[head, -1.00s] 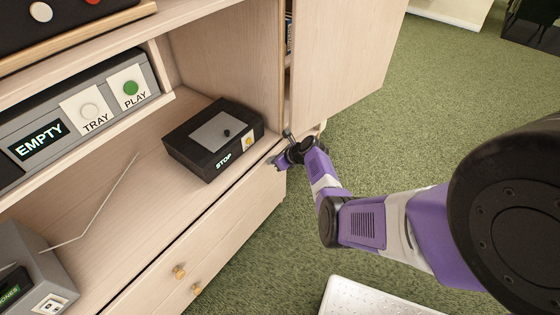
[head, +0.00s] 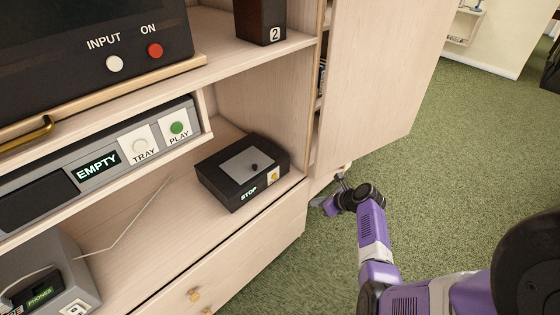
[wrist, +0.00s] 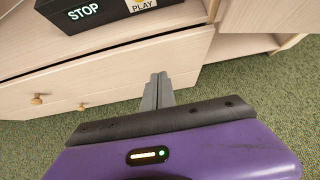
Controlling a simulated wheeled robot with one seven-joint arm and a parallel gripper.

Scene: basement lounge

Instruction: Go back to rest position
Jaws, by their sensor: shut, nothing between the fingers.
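My gripper (head: 327,201) is at the right of the cabinet, just off its front edge and near the lower part of the open door. In the wrist view its two grey fingers (wrist: 157,91) are together with nothing between them, in front of the drawer fronts. My purple arm reaches in from the lower right of the head view. The nearest object is a black box marked STOP (head: 244,171) on the cabinet shelf, to the left of my gripper and apart from it. It also shows in the wrist view (wrist: 108,14).
The open cabinet door (head: 380,75) stands to the right of the shelves. A grey player unit reading EMPTY (head: 100,166) and a grey device marked PHONES (head: 55,262) sit at left. Drawers with wooden knobs (head: 194,294) are below. Green carpet (head: 470,160) is clear at right.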

